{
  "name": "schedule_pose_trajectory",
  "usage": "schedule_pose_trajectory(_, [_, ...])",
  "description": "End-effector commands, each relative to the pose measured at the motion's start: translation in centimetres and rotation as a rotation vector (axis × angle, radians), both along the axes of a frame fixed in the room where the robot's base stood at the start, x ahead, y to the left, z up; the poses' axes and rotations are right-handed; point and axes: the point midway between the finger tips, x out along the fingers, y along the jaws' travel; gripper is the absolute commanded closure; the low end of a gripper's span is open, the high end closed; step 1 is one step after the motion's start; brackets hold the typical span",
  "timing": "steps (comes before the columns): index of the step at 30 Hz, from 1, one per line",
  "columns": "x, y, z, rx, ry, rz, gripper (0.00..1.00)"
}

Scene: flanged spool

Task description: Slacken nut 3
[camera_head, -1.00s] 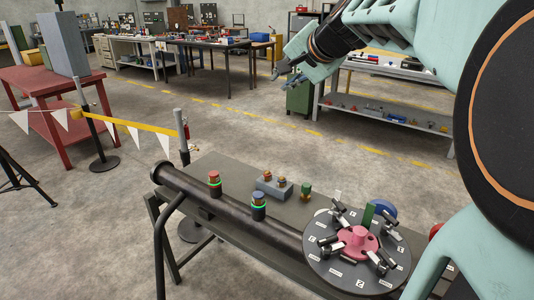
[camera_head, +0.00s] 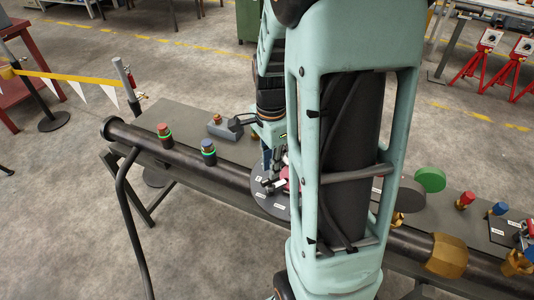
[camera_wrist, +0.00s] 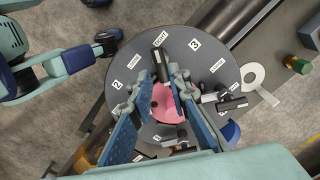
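The grey round flange (camera_wrist: 222,68) with a pink hub (camera_wrist: 165,103) fills the middle of the wrist view. White labels ring it. The "3" label (camera_wrist: 195,44) is at upper right and the "2" label (camera_wrist: 117,84) at left. Dark-handled nut fittings sit around the hub: one at the top (camera_wrist: 160,64), one at right (camera_wrist: 232,103), one below. My gripper (camera_wrist: 162,78) is open above the flange, its blue fingers either side of the hub, the top handle near the fingertips. I cannot tell contact. In the head view my arm hides most of the flange (camera_head: 272,205).
A red-topped button (camera_head: 163,130) and a blue-topped button (camera_head: 208,147) stand on the pipe. A grey block (camera_head: 226,128) lies behind. A green disc (camera_head: 430,180) is at right.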

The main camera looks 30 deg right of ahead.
Motion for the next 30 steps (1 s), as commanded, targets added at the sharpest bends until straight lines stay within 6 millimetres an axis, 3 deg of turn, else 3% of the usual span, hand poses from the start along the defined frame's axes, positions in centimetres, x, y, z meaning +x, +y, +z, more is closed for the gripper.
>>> schedule_pose_trajectory(13, [0.1, 0.0, -7.5, 0.0, -0.001, 0.001, 0.83])
schedule_pose_trajectory(30, [0.1, 0.0, -6.6, 0.002, -0.003, 0.683, 0.83])
